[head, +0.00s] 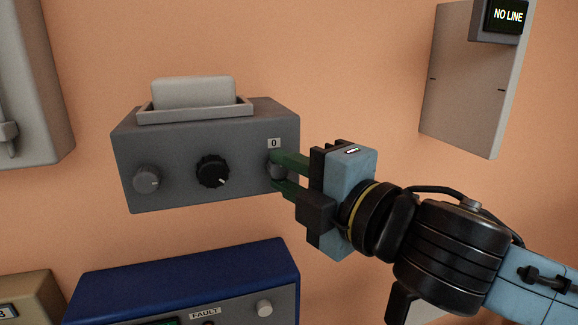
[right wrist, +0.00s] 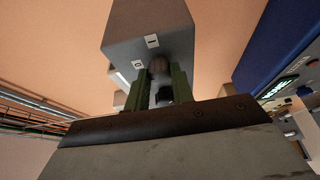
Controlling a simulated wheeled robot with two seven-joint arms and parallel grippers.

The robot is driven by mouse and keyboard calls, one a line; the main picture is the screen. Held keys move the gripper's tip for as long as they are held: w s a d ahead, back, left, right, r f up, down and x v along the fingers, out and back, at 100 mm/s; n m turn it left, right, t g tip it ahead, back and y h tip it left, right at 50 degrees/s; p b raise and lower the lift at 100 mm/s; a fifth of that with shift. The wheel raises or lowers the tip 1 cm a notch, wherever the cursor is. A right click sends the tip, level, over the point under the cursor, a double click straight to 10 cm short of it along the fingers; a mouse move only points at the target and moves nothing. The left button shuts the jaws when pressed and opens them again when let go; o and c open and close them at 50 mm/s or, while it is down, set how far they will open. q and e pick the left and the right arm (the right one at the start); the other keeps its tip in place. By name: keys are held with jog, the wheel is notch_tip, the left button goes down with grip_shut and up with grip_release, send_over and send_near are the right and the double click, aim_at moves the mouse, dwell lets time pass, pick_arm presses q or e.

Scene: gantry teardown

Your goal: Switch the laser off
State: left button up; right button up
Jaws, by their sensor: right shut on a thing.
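A grey control box (head: 180,192) is on the orange wall in the head view. Its front has a grey knob (head: 147,180) at the left and a black knob (head: 212,172) in the middle. In the right wrist view the knob (right wrist: 159,66) shows between the fingers, near two small white labels. Which way the switch points is hidden. My left gripper is not in view.
A pale block (head: 193,92) lies in a tray on top of the box. Below is a blue unit (head: 190,277) labelled FAULT. A display reading NO LINE (head: 507,16) is at the upper right, on a pale panel (head: 465,90). Bare wall lies between.

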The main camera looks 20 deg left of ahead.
dwell(0.3)
jog(key=o, duration=1)
jog(key=b+v, duration=1.1)
jog(key=v, duration=0.2)
jog(key=shift+s+d, duration=0.15)
jog(key=shift+s, duration=0.05)
